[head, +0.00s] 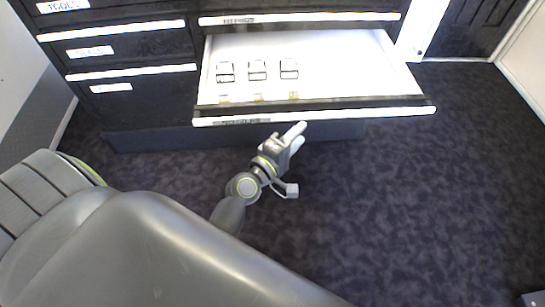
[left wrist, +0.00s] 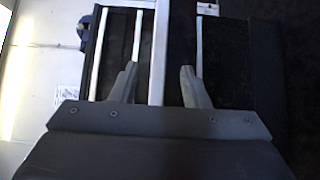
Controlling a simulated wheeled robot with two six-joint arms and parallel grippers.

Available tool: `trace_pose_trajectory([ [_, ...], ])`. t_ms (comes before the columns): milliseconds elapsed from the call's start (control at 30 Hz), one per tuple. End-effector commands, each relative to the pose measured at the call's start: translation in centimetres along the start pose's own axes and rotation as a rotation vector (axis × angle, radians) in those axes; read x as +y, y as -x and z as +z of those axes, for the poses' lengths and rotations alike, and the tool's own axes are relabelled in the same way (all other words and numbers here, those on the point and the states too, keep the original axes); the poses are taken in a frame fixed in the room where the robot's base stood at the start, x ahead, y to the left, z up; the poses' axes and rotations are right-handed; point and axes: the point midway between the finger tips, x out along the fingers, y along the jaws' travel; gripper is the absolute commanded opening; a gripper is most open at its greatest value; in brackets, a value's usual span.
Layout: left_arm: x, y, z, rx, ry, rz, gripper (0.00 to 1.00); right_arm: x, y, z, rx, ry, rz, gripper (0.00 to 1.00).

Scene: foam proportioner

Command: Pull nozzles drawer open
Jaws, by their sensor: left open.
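The lowest drawer of the wide right column stands pulled out, its white inside (head: 340,62) open to view. Its white handle strip (head: 330,115) runs along the front; the label on it is too blurred to read surely. My left gripper (head: 299,134) is just below and in front of this strip in the head view. In the left wrist view the gripper (left wrist: 158,80) is open, and a pale bar (left wrist: 160,40), likely the strip, passes between its fingers. I cannot tell whether they touch it. My right gripper is in neither view.
Several small framed items (head: 257,70) lie in the open drawer. A drawer above (head: 300,18) is shut, and labelled drawers (head: 130,89) on the left are shut. The dark carpet (head: 400,200) in front is clear. A dark door (head: 466,30) stands at the back right.

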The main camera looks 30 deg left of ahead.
Motion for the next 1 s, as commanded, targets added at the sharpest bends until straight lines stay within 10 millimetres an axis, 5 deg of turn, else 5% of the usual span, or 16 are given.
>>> trace_pose_trajectory([
  [300,-0.3,6.5,0.0,0.002,0.000,-0.002,0.42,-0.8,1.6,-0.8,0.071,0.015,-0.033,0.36],
  [500,-0.2,9.0,0.0,0.000,-0.002,-0.002,0.42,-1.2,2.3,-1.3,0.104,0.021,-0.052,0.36],
  [1000,0.0,9.9,0.0,0.000,-0.001,0.000,0.42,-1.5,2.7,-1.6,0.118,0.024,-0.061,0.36],
])
